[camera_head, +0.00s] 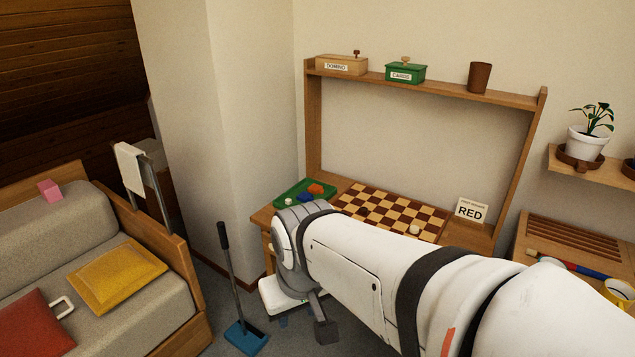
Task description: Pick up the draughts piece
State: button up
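A small pale round piece (414,230), which looks like the draughts piece, lies on the brown and cream checkered board (380,207) near its front right edge. The board lies on the wooden desk (468,236). My arm reaches across the foreground and hides the front of the desk. My gripper (304,326) hangs low at the arm's far end, left of and below the desk top, well away from the piece. It is partly hidden, and I cannot see whether its fingers are apart.
A green tray (297,187) with blue and orange items and a small white item sits left of the board. A card reading RED (471,210) stands at the right. A blue dustpan (246,338) with an upright handle stands on the floor. A sofa (95,225) is at the left.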

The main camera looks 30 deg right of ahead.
aim_at(414, 229)
jog(key=z, duration=0.65)
jog(key=i, duration=1.4)
jog(key=z, duration=0.95)
jog(key=k, duration=0.65)
jog(key=z, duration=0.15)
jog(key=i, duration=0.7)
jog(key=u, duration=0.1)
